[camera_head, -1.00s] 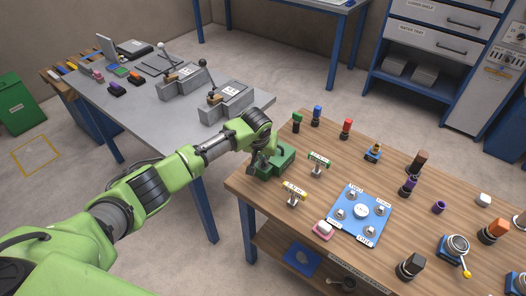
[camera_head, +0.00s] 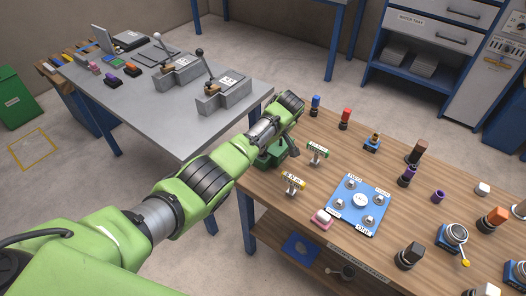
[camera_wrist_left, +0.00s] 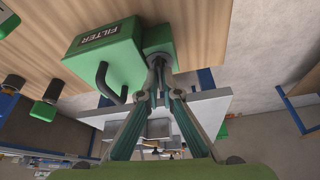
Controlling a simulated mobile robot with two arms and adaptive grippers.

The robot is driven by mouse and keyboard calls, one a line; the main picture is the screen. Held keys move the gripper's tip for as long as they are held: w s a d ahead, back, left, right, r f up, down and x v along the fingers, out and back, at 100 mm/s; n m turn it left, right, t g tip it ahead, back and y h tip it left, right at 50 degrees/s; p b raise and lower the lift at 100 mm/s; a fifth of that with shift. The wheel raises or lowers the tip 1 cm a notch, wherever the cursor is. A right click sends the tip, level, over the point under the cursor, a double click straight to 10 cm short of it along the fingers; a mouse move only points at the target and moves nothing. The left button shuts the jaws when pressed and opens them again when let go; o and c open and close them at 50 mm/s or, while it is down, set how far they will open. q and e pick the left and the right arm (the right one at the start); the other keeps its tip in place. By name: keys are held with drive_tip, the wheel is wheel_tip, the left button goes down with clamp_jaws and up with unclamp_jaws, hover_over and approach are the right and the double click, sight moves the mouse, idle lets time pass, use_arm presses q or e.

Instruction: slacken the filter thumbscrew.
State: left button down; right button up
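The filter is a green block labelled FILTER with a black bent handle; it shows in the left wrist view (camera_wrist_left: 105,55). In the head view the filter (camera_head: 272,158) sits at the left end of the wooden table, partly covered by my left arm. In the head view my wrist largely hides the gripper. My right gripper is in neither current view.
On the wooden table (camera_head: 290,222), two small labelled stands (camera_head: 317,152) and a blue dial panel (camera_head: 359,208) are to the filter's right. Several coloured knobbed pegs stand farther along. A grey table (camera_head: 150,105) with lever blocks is behind my left arm.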

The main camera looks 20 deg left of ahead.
use_arm(q)
drive_tip(key=shift+w+f+n+g+b, duration=0.15)
drive_tip(key=shift+n+g+b, duration=0.15)
drive_tip(key=shift+n+b, duration=0.65)
drive_tip(key=shift+r+n+y+b, duration=0.2)
drive_tip(key=shift+n+y+b, duration=0.15)
drive_tip(key=shift+b, duration=0.1)
drive_tip(key=c, duration=2.2)
unclamp_jaws()
drive_tip(key=shift+c, duration=0.2)
drive_tip(key=v, duration=1.2)
drive_tip(key=shift+w+a, duration=0.1)
drive_tip(key=shift+a, duration=0.05)
